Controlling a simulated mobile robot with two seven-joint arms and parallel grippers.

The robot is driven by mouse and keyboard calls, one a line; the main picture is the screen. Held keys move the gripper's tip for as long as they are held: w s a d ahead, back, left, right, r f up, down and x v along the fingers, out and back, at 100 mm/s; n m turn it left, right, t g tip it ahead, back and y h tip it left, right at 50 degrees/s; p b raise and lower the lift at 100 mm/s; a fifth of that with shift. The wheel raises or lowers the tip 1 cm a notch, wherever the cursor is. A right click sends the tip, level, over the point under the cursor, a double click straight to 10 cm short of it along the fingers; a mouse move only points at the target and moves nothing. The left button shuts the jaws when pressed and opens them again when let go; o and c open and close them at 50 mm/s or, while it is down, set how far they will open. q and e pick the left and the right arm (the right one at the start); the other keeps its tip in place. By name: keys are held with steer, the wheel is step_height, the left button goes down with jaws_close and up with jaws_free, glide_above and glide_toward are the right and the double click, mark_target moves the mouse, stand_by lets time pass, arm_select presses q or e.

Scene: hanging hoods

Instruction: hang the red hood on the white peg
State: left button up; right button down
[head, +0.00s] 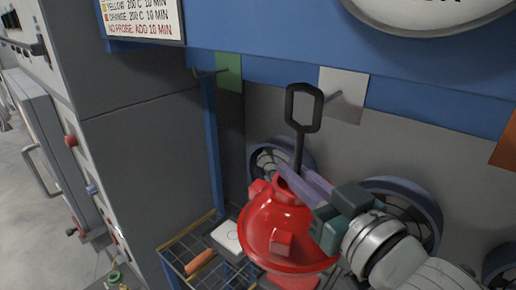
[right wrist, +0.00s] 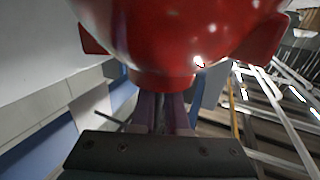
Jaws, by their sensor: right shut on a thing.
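The red hood (head: 268,222) is a shiny dome with small red blocks on its side and a black stem topped by a black loop (head: 304,88). My right gripper (head: 288,178) is shut on the hood near the base of the stem and holds it in the air, loop up. In the right wrist view the hood (right wrist: 185,35) fills the top, above the gripper fingers (right wrist: 163,108). The white peg (head: 334,98) sticks out from a white plate (head: 345,84). The loop appears just left of the peg; their depth gap cannot be told. My left gripper is not in view.
A green plate (head: 228,70) with a peg is to the left on the blue rail (head: 270,66); an orange plate (head: 506,148) is at the right edge. Round fans (head: 402,200) are behind the hood. A wire rack (head: 180,248) with items stands below left.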

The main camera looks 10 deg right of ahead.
stand_by(0.4)
steer(key=shift+s+a+r, duration=0.15)
steer(key=shift+a+r, duration=0.05)
stand_by(0.6)
steer(key=shift+w+d, duration=0.7)
steer(key=shift+d, duration=0.15)
steer(key=shift+d, duration=0.1)
steer(key=shift+w+d, duration=0.1)
steer(key=shift+w, duration=0.05)
steer(key=shift+w+d+b, duration=0.55)
steer(key=shift+w+d, duration=0.2)
steer(key=shift+d, duration=0.3)
